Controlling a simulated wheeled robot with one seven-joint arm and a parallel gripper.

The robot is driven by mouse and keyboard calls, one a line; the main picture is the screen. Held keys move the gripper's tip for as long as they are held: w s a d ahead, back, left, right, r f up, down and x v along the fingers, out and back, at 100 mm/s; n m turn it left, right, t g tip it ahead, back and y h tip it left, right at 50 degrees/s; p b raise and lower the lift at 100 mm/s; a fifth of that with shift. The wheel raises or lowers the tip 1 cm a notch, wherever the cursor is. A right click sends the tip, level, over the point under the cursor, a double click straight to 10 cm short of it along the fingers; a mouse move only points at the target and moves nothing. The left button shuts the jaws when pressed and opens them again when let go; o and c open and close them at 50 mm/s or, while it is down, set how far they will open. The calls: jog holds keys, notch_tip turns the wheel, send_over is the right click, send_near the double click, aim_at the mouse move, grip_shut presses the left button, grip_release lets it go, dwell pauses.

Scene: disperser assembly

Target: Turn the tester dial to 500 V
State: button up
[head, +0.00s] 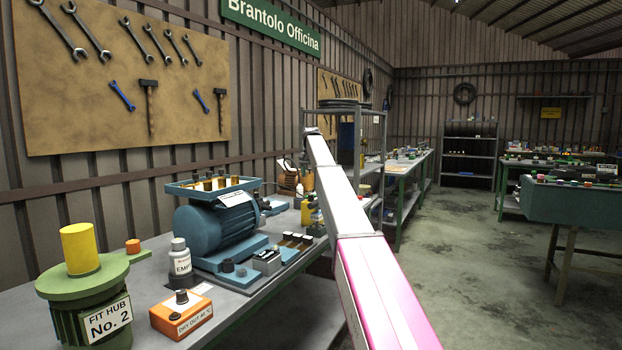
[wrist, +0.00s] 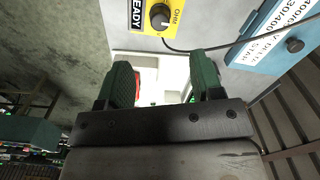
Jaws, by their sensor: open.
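The tester is a yellow box (wrist: 147,38) at the top of the wrist view, cut off by the picture's edge. It has a dark round dial (wrist: 160,16), with "READY" on its left and "OHM" on its right. The dial's exact setting is too small to read, and no 500 V mark is legible. A yellow object (head: 308,214), probably the tester, shows partly behind my arm in the head view. My gripper is hidden there.
A blue plate with voltage labels (wrist: 262,45) and a dark cable lie right of the tester in the wrist view.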

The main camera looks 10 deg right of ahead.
aim_at(311, 198)
jog(key=shift+c, duration=0.3)
jog(key=s+d+n+t+y, duration=0.2)
jog(key=s+n+t, duration=0.2)
jog(key=n, duration=0.5)
jog(key=x, duration=1.1)
jog(key=shift+c, duration=0.3)
jog(key=c, duration=0.8)
